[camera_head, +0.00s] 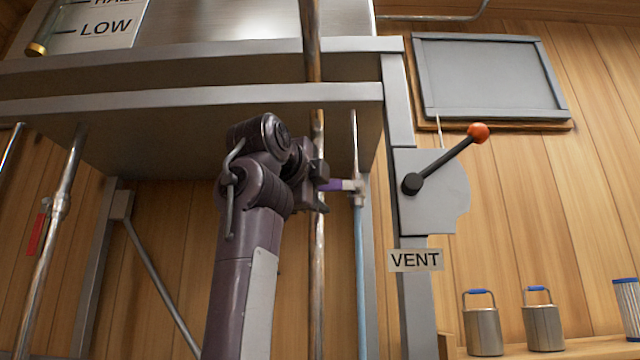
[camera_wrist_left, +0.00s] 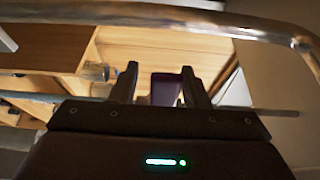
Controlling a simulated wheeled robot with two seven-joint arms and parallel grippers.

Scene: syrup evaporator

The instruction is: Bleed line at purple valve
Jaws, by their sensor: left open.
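The purple valve (camera_head: 335,185) has a short purple handle and sits on a thin vertical line under the steel evaporator pan. My left gripper (camera_head: 320,187) is at the handle's left end, with its jaws open. In the left wrist view the purple handle (camera_wrist_left: 166,88) lies between the two open fingers (camera_wrist_left: 160,84), with a gap visible beside it. My forearm and wrist hide part of the pipework behind. My right gripper is in neither view.
A lever with an orange knob (camera_head: 478,132) stands on a grey plate above the VENT label (camera_head: 415,260). A vertical metal pipe (camera_head: 317,270) runs close by my gripper. A red handle (camera_head: 37,234) is at far left. Metal cans (camera_head: 483,330) stand on a shelf at lower right.

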